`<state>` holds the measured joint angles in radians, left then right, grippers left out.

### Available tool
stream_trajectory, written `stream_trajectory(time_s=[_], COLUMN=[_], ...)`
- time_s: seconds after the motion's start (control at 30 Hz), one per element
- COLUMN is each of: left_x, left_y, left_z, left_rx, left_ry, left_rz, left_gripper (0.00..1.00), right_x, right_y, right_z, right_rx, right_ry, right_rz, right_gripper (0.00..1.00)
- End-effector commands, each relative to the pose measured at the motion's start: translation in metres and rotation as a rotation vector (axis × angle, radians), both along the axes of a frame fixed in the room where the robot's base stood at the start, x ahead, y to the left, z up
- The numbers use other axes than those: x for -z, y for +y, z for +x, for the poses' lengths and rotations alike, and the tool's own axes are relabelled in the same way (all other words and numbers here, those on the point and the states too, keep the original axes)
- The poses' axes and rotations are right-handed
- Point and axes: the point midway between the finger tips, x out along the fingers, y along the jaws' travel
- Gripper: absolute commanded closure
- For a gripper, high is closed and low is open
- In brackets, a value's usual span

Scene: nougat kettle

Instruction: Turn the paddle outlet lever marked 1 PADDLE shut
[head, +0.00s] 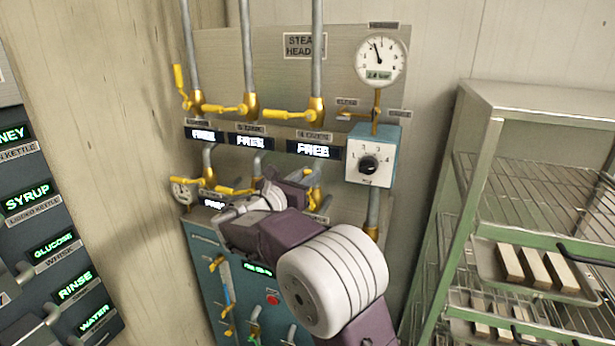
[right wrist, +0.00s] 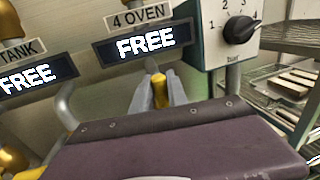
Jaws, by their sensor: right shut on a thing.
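I cannot read a label 1 PADDLE in either view. Yellow-handled levers sit on the pipes of the steam header panel. The upper left lever (head: 178,77) stands upright; the upper middle lever (head: 228,110) and upper right lever (head: 286,114) lie level. A lower lever (head: 236,190) also lies about level. My right gripper (right wrist: 161,92) is shut on a yellow lever part (right wrist: 160,82) below the 4 OVEN sign (right wrist: 140,16). In the head view my right arm hides much of the lower row. My left gripper is not in view.
Displays reading FREE (head: 313,150) hang between the rows. A blue box with a dial (head: 370,165) and a pressure gauge (head: 381,60) stand to the right. A green-framed wire rack (head: 505,185) with trays is further right. Dark labelled panels (head: 30,215) are at far left.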

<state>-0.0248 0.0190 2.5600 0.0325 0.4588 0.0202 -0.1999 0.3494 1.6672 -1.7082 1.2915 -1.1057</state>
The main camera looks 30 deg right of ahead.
Motion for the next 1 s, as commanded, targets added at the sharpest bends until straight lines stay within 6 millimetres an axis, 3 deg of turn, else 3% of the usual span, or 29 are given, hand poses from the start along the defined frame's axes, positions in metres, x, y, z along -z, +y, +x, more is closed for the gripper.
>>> stream_trajectory(time_s=[0.77,1.0], left_x=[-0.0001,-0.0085], left_y=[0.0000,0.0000], left_z=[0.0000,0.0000], left_rx=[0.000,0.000], left_ry=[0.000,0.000], left_rz=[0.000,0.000], left_gripper=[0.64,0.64], right_x=[0.0000,-0.0023], right_y=[0.0000,0.0024], right_z=[0.0000,0.0028], right_rx=[0.000,0.000], right_ry=[0.000,0.030], right_rz=[0.000,-0.026], right_gripper=[1.00,1.00])
